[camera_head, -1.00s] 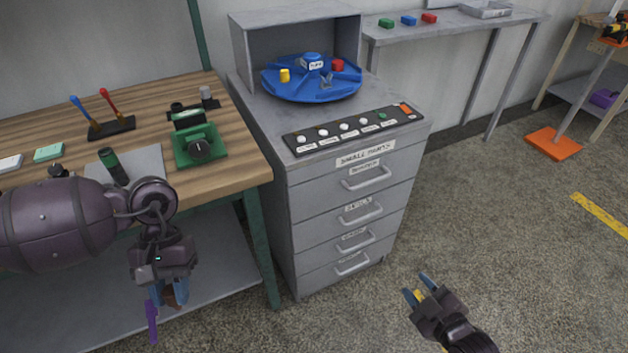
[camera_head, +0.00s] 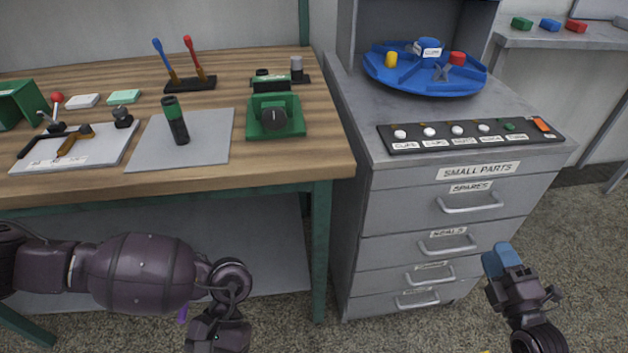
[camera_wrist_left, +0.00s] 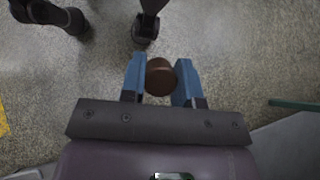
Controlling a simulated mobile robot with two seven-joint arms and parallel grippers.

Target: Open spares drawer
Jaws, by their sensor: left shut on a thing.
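The spares drawer (camera_head: 400,212) is the top drawer of the grey small-parts cabinet (camera_head: 348,150), under the SMALL PARTS label. It looks closed, flush with the drawers below. Its bar handle (camera_head: 470,207) faces me. My right gripper (camera_head: 496,260) is in front of the cabinet, below and right of that handle and apart from it in the picture. Its blue fingers overlap, so its opening is unclear. My left gripper is at the bottom edge of the head view, fingers out of frame. In the left wrist view my left gripper (camera_wrist_left: 160,75) is shut on a brown round thing (camera_wrist_left: 160,77).
Several closed drawers sit below, including the seals drawer (camera_head: 390,252). A blue carousel (camera_head: 425,88) and a button panel (camera_head: 470,142) sit on the cabinet top. A workbench (camera_head: 300,160) with tools stands left. The floor right of the cabinet (camera_head: 560,235) is clear.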

